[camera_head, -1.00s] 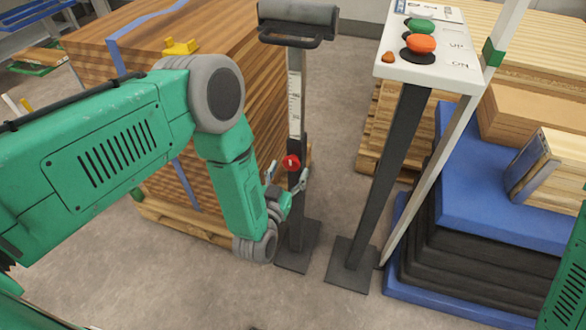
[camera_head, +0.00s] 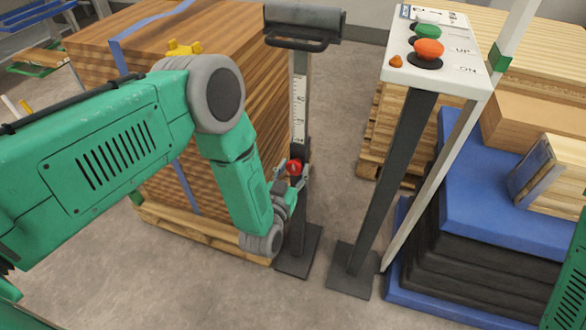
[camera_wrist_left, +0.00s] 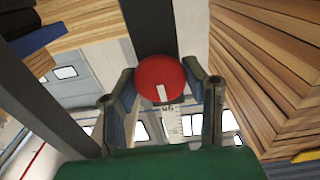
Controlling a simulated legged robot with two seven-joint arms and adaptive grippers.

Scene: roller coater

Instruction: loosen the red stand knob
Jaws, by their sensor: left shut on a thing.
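The red stand knob (camera_head: 294,168) sits on the dark post of the roller stand (camera_head: 300,200), below a white scale strip. In the left wrist view the round red knob (camera_wrist_left: 160,78) carries a white mark that is slightly tilted. My left gripper (camera_head: 291,175) is at the knob, with one finger on each side. In the left wrist view the fingers of my left gripper (camera_wrist_left: 161,90) close on the knob's two sides. My right gripper is not in view; only a piece of green arm shows at the right edge.
A control pedestal (camera_head: 435,65) with green and orange buttons stands right of the stand. A stack of brown boards (camera_head: 170,60) on a pallet is behind my left arm. Blue and black slabs (camera_head: 480,210) lie at the right. Bare floor shows in front.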

